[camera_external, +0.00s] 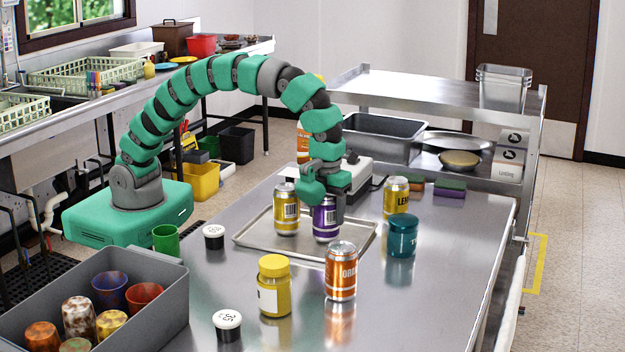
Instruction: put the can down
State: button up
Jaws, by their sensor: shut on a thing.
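My gripper (326,203) points down from my green arm and is shut on a purple can (325,225) with a silver top. The can is upright over the metal tray (262,247). I cannot tell whether its base touches the tray. A yellow can (286,212) with a barcode stands on the tray just left of the purple can. My gripper's fingers hide the upper part of the purple can.
An orange can (341,272), a yellow-lidded jar (274,288), a teal tin (402,236) and another yellow can (396,197) stand around the tray. A grey bin of cups (160,300) is front left. The steel table's (440,285) right side is clear.

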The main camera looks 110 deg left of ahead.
jog(key=o, duration=1.2)
jog(key=shift+r, duration=0.1)
notch_tip(320, 180, up, 12)
jog(key=shift+p, duration=0.4)
jog(key=shift+r, duration=0.1)
notch_tip(320, 180, up, 13)
jog(key=s+a+n+t, duration=0.2)
jog(key=n+t, duration=0.3)
jog(key=n, duration=0.1)
jog(key=s+a+r+n+t, duration=0.1)
jog(key=s+r+n+t, duration=0.2)
jog(key=s+r, duration=0.3)
jog(key=s+a+r+n+t, duration=0.1)
jog(key=s+r+n+t, duration=0.3)
jog(key=r, duration=0.8)
jog(key=s+r+n+t, duration=0.3)
jog(key=s+r+n, duration=0.3)
jog(key=s+r, duration=0.2)
jog(key=shift+a+r+n, duration=0.4)
jog(key=shift+r, duration=0.25)
